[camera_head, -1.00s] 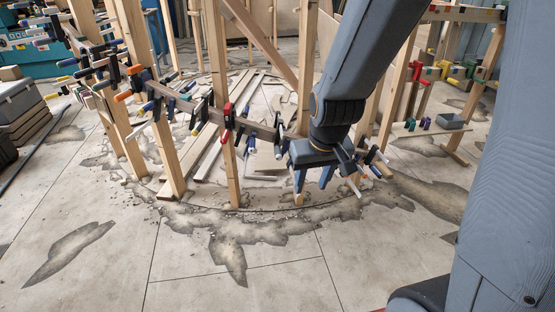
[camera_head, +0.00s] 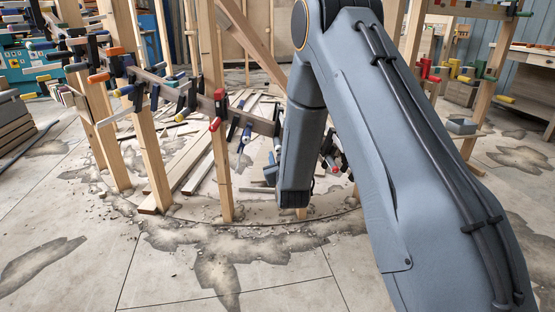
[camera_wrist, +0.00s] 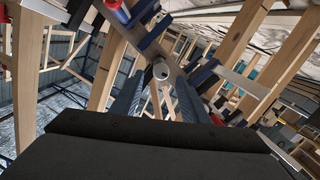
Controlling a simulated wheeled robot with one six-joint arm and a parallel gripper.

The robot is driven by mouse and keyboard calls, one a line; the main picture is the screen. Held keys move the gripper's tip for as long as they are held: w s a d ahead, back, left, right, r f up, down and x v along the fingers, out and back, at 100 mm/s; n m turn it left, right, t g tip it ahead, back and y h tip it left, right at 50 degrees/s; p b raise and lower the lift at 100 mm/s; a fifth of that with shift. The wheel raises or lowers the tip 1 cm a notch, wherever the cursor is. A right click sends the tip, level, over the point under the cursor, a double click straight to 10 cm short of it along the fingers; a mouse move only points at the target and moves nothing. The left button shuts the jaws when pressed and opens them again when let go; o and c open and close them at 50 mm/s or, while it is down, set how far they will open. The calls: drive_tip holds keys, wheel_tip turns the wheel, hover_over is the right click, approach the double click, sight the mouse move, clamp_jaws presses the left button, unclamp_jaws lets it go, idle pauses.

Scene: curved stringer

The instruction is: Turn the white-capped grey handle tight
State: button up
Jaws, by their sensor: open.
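In the wrist view a handle end with a round white cap (camera_wrist: 161,71) faces the camera. It shows in the gap between the fingertips of my gripper (camera_wrist: 160,80), whose two blue-grey fingers stand apart on either side of it. I cannot tell whether they touch it, or how deep it lies between them. The handle's shaft is mostly hidden behind its cap. In the head view my own arm hides my gripper and the white-capped handle.
Several clamps line the curved wooden strip (camera_head: 258,124), including a red-handled one (camera_head: 219,108). Upright wooden posts (camera_head: 218,150) stand close by. In the wrist view, blue-handled clamps (camera_wrist: 204,73) and a red-and-blue handle (camera_wrist: 118,10) crowd the fingers. Loose boards (camera_head: 190,165) lie on the floor.

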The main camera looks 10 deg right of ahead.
sight(278, 146)
drive_tip(key=shift+w+f+t+b, duration=0.3)
drive_tip(key=shift+w+f+b, duration=0.15)
drive_tip(key=shift+f, duration=0.1)
drive_tip(key=shift+w, duration=0.25)
drive_tip(key=w, duration=0.2)
drive_tip(key=w+b, duration=0.1)
drive_tip(key=w, duration=0.1)
drive_tip(key=w+d+b, duration=0.1)
drive_tip(key=w, duration=0.2)
drive_tip(key=shift+w, duration=0.1)
drive_tip(key=shift+a, duration=0.1)
drive_tip(key=shift+c, duration=0.3)
clamp_jaws()
